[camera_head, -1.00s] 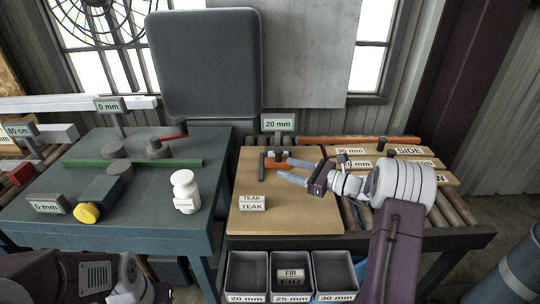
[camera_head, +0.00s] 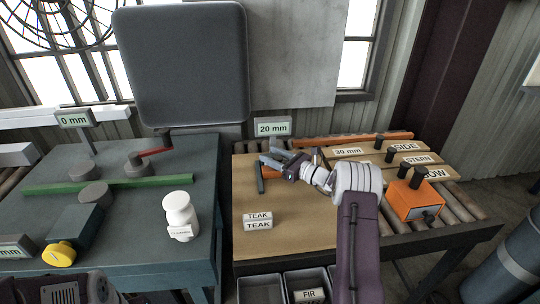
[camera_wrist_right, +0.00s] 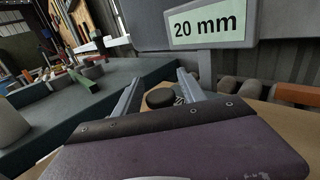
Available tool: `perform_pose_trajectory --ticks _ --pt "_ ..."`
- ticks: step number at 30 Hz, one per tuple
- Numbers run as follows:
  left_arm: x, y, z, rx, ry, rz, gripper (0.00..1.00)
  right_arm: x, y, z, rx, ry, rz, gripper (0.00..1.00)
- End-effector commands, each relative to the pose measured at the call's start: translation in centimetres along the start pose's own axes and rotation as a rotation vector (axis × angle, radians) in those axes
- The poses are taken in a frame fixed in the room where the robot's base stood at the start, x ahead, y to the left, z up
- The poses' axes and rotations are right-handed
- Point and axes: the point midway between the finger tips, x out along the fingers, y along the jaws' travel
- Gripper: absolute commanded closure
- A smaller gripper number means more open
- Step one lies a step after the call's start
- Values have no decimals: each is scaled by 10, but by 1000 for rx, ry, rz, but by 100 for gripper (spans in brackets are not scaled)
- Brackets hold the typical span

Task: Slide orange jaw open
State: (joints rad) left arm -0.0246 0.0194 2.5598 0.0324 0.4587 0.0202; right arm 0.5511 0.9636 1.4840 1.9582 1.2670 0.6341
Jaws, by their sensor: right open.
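The orange jaw (camera_head: 271,174) lies low on the tan board below the 20 mm display, beside a dark grey upright bar (camera_head: 260,178). My right gripper (camera_head: 272,159) reaches over it from the right and partly hides it. In the right wrist view my right gripper (camera_wrist_right: 160,72) has its two fingers spread apart. A dark round knob (camera_wrist_right: 160,98) shows between the fingers; I cannot tell if they touch it. The orange jaw is not clearly seen in the wrist view.
The 20 mm display (camera_head: 272,128) stands behind the board. TEAK blocks (camera_head: 258,221) lie at its front. An orange box with black knobs (camera_head: 414,202) sits on the rollers at right. A white bottle (camera_head: 180,214) stands on the left table.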

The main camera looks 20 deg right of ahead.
Motion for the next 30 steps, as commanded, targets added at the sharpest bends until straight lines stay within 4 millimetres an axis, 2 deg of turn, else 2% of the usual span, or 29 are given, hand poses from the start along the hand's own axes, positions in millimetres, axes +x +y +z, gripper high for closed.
perform_pose_trajectory --ticks 3,10,15,30 --pt "0 0 0 0 0 0 100 8 0 0 0 1 -1 52" --pt "0 0 0 0 0 0 100 8 0 0 0 1 -1 52" --pt "0 0 0 0 0 0 100 8 0 0 0 1 -1 99" --pt "0 0 0 0 0 0 100 8 0 0 -1 0 -2 100"
